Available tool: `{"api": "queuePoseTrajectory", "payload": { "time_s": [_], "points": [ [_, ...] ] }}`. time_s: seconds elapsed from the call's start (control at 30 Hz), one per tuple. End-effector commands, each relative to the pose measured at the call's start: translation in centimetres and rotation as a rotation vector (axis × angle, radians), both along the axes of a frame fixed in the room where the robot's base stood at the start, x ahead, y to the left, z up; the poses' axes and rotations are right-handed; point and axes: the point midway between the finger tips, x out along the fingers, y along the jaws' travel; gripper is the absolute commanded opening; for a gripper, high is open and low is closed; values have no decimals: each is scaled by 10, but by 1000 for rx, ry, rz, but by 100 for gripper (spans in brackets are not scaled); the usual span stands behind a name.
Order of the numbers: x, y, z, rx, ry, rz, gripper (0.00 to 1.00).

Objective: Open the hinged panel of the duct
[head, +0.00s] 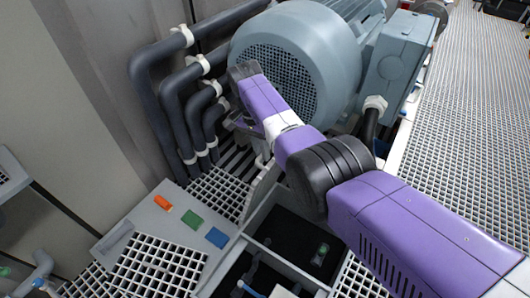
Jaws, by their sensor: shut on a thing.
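The duct (243,238) is a light grey frame in the floor, with a dark open interior. A small green-marked item (320,254) lies inside it. A thin pale panel (262,190) stands steeply tilted at the duct's back left edge, so the opening beside it is uncovered. My gripper (260,158) is at the panel's upper edge, below my bent purple wrist. It looks shut on the panel, but my arm hides part of the fingers and the contact. My forearm crosses over the right side of the opening.
A large blue-grey motor (290,62) stands close behind my wrist. Dark bent pipes (168,95) run along the wall at left. A grey plate (150,215) holds orange, green and blue blocks. Grating (470,110) covers the floor at right.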

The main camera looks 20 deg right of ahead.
Motion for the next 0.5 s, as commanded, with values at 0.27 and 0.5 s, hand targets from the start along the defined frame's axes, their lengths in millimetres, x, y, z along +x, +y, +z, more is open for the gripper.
{"api": "queuePoseTrajectory", "payload": {
  "time_s": [0.27,0.5],
  "points": [
    [-4,4,-6,6,12,4,0],
    [-3,4,-5,5,10,3,34]
  ]
}}
